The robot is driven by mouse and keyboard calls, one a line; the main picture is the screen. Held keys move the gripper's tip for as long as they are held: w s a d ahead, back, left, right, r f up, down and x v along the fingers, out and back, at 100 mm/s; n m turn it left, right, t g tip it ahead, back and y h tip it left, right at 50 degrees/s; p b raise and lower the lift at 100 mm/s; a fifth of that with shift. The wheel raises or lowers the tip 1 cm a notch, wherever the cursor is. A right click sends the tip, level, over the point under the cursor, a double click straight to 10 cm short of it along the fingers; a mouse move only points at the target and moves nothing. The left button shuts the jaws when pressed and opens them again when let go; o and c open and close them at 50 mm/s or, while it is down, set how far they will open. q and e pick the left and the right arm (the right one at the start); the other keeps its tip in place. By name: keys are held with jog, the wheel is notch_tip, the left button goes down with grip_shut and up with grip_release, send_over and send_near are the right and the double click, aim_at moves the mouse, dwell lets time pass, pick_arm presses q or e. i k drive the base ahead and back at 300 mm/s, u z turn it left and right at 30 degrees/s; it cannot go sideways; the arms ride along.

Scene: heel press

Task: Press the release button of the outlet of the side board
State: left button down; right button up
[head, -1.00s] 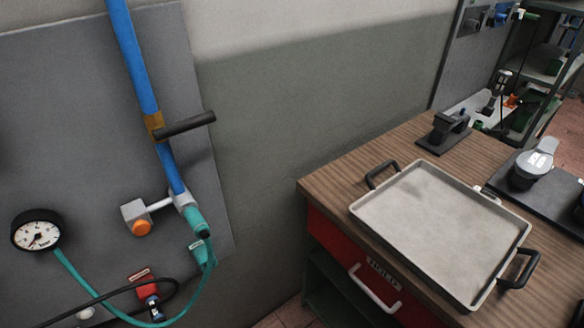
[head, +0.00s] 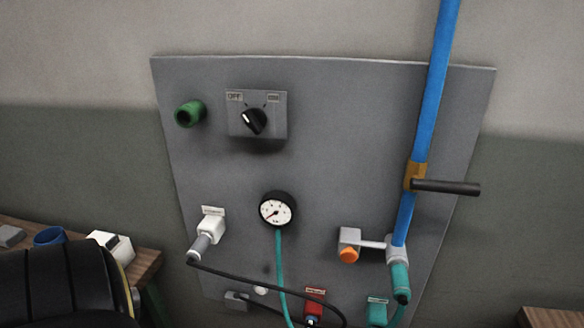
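The grey side board (head: 340,110) is mounted on the wall and fills the middle of the head view. A blue pipe (head: 432,100) runs down its right side to a grey outlet fitting (head: 396,250) with a teal connector (head: 400,278) below it. A small grey block (head: 349,237) with an orange round button (head: 348,255) sits left of the outlet, joined to it by a short bar. Nothing covers the button. Neither of my grippers is in view.
A black lever handle (head: 450,187) sticks out from the blue pipe above the outlet. A gauge (head: 278,210), a rotary switch (head: 254,121), a green knob (head: 190,113) and a white plug (head: 212,226) with a black cable are also on the board. A black ribbed shape (head: 60,290) fills the lower left.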

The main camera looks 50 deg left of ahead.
aim_at(348, 256)
jog(key=u, duration=1.65)
